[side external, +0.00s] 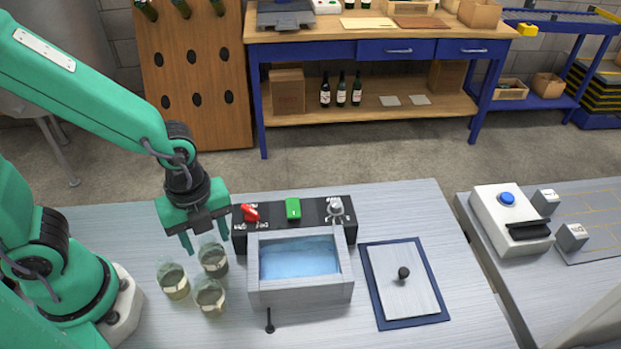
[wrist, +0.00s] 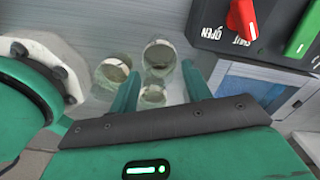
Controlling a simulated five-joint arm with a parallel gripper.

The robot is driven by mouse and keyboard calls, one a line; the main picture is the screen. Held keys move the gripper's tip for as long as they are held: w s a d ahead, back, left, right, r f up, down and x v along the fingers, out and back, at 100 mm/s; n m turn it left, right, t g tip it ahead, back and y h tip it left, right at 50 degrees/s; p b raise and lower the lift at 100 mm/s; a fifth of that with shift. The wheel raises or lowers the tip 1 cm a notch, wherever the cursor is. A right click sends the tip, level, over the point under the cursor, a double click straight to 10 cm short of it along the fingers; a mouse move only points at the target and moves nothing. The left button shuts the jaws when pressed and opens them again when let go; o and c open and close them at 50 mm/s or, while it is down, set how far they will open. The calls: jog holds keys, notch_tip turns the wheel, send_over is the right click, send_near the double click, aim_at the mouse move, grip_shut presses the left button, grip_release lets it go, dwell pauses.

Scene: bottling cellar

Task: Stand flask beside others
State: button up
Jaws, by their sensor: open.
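Three small glass flasks with pale labels stand upright in a close group on the grey bench. In the side view they are the left flask (side external: 173,282), the back flask (side external: 213,260) and the front flask (side external: 210,299). My gripper (side external: 206,241) points down with its jaws apart, at or just above the back flask. In the wrist view, my gripper's fingers (wrist: 160,72) straddle one flask (wrist: 153,96), with nothing clamped between them. Two more flasks show beyond the fingers, one at the left (wrist: 112,73) and one at the top (wrist: 160,54). I cannot tell whether a finger touches glass.
A water-filled grey basin (side external: 299,287) stands right of the flasks, with a black switch panel (side external: 321,212) behind it. A blue-edged plate with a knobbed lid (side external: 404,290) lies farther right. A small black lever (side external: 270,322) is in front.

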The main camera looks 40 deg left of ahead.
aim_at(206, 242)
jog(key=shift+r, duration=0.2)
notch_tip(206, 242, up, 12)
jog(key=shift+f, duration=0.2)
dwell(0.5)
dwell(0.5)
jog(key=a+r+n+t, duration=0.2)
jog(key=a+n, duration=0.3)
jog(key=n, duration=0.6)
jog(key=w+a+r+n+t, duration=0.1)
jog(key=a+n, duration=0.4)
jog(key=n, duration=0.6)
jog(key=r+t, duration=0.1)
jog(key=t, duration=0.1)
jog(key=shift+r+t, duration=0.3)
jog(key=shift+w+d, duration=0.1)
jog(key=shift+w, duration=0.1)
jog(key=shift+c, duration=0.2)
